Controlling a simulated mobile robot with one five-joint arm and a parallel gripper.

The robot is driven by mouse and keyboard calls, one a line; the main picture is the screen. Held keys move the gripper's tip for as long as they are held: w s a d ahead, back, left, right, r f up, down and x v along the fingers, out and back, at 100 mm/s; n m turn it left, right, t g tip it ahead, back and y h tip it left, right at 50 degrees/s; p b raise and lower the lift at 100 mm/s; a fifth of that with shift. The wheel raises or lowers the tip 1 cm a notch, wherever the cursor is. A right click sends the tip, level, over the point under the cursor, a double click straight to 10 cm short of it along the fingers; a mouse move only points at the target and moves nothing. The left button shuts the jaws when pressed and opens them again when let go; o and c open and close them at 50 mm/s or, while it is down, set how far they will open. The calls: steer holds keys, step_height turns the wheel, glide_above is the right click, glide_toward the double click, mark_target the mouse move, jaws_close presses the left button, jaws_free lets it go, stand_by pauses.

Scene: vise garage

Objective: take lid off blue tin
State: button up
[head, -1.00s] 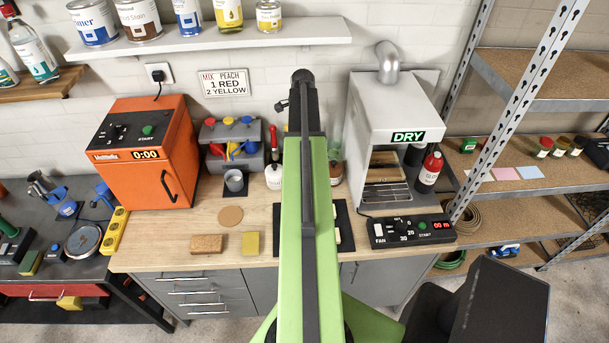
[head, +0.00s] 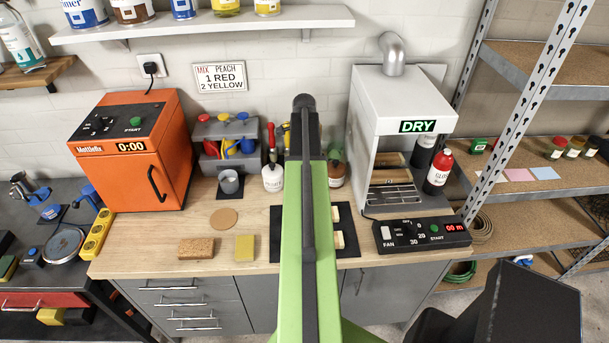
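I cannot tell for sure which thing is the blue tin. A tin with a blue label (head: 185,9) stands on the white wall shelf, cut off by the top edge. A larger white tin with a blue label (head: 86,14) stands to its left. Their lids are out of view. My green arm fills the middle of the head view and points away toward the back wall. My gripper is hidden beyond the arm.
A metal rack (head: 530,200) with small jars stands right. My arm hides part of the bench.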

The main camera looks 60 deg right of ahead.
steer(key=shift+r, duration=0.15)
steer(key=shift+c, duration=0.3)
steer(key=c, duration=1.4)
steer(key=shift+s+a, duration=0.1)
